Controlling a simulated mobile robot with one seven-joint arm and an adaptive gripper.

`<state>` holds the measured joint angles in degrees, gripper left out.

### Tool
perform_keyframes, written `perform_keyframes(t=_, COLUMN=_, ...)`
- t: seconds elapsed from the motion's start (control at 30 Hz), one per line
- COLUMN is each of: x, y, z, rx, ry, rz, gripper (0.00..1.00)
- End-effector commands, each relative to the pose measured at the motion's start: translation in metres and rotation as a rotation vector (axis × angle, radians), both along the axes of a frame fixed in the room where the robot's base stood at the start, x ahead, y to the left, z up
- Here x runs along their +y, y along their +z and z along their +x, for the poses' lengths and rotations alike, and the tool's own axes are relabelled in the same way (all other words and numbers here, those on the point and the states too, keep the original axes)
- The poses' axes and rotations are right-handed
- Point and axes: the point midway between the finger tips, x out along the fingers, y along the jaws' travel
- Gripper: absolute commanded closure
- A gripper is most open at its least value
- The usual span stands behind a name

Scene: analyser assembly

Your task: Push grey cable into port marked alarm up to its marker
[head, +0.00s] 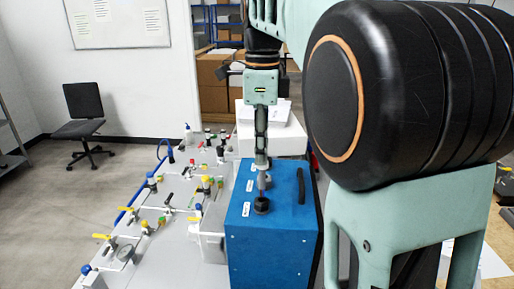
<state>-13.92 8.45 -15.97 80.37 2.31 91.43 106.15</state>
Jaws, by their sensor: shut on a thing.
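My gripper (262,160) points straight down over the box and is shut on the grey cable (262,183). The cable's short lower part hangs upright over a black round port (262,205) by the front label. I cannot tell whether its tip is inside the port. The cable's marker is not discernible.
A black handle (301,186) sits on the box's right side. The bench (160,262) at left carries several valves, fittings and a gauge (126,256). White boxes (271,138) stand behind. My arm blocks the right side of the view.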

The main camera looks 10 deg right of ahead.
Motion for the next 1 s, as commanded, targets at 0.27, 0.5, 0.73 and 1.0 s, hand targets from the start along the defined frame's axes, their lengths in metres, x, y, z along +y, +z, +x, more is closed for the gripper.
perform_keyframes(t=0.27, x=0.0001, y=0.0002, z=0.0000, rx=0.000, ry=0.000, rz=0.000, gripper=1.00)
perform_keyframes(t=0.5, x=0.0005, y=-0.0032, z=0.0000, rx=0.000, ry=0.000, rz=0.000, gripper=1.00)
perform_keyframes(t=0.73, x=0.0007, y=-0.0041, z=0.0001, rx=0.000, ry=0.000, rz=0.000, gripper=1.00)
perform_keyframes(t=1.0, x=0.0008, y=-0.0074, z=0.0001, rx=0.000, ry=0.000, rz=0.000, gripper=1.00)
